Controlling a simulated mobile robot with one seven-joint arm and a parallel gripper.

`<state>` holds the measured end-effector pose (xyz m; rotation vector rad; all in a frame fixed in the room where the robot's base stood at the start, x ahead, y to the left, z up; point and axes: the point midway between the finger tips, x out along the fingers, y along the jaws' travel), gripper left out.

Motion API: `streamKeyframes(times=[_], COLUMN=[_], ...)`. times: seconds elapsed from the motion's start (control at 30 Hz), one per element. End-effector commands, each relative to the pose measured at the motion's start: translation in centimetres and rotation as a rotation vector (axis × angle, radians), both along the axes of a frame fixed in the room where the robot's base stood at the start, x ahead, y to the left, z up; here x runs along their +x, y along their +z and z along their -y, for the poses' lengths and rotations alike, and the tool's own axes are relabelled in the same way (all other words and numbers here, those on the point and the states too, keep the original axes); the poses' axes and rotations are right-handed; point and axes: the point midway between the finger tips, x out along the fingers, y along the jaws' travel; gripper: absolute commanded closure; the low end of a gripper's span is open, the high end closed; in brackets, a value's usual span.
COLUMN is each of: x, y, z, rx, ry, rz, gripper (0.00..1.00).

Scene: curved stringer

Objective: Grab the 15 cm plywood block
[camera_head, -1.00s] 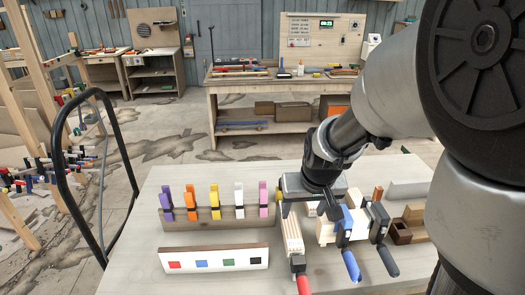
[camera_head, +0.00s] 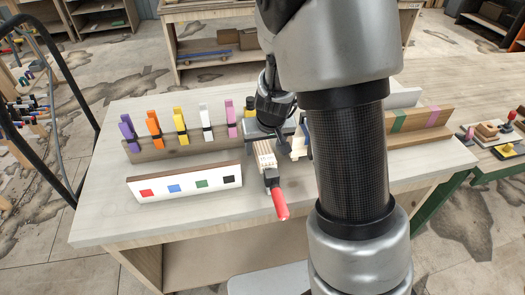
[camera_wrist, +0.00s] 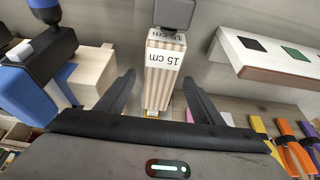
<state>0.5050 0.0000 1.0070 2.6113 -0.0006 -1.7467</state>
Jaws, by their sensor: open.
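The 15 cm plywood block (camera_wrist: 164,64) is a striped, light wooden piece with "15 cm" labels, central in the wrist view. In the head view the plywood block (camera_head: 264,154) lies on the workbench, with a red-handled clamp (camera_head: 277,198) at its near end. A grey part of the clamp (camera_wrist: 176,12) shows at the block's labelled end in the wrist view. My gripper (camera_wrist: 158,80) is open, with one dark finger on each side of the block and visible gaps. In the head view its fingertips are hidden; the hand is at the block's far end.
A white board (camera_head: 185,184) with coloured squares stands left of the block. Behind it, coloured clamps (camera_head: 180,125) stand along a wooden strip. A blue clamp (camera_wrist: 48,88) and a pale block (camera_wrist: 93,72) are close beside the plywood block. My arm hides much of the bench's right side.

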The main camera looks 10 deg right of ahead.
Motion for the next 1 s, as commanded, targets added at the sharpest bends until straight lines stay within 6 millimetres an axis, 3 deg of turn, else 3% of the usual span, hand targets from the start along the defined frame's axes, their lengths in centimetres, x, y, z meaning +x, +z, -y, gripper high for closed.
streamKeyframes(times=[0.13,0.4,0.7,1.0], x=[0.66,0.81,0.79,0.87], y=[-1.71,-1.85,-1.84,-0.99], z=[0.09,0.02,0.03,0.00], rx=[-0.001,0.000,0.000,0.001], ry=[-0.001,0.001,0.000,0.001], rz=[0.000,0.001,0.001,0.004], gripper=[0.39,0.39,0.87,0.87])
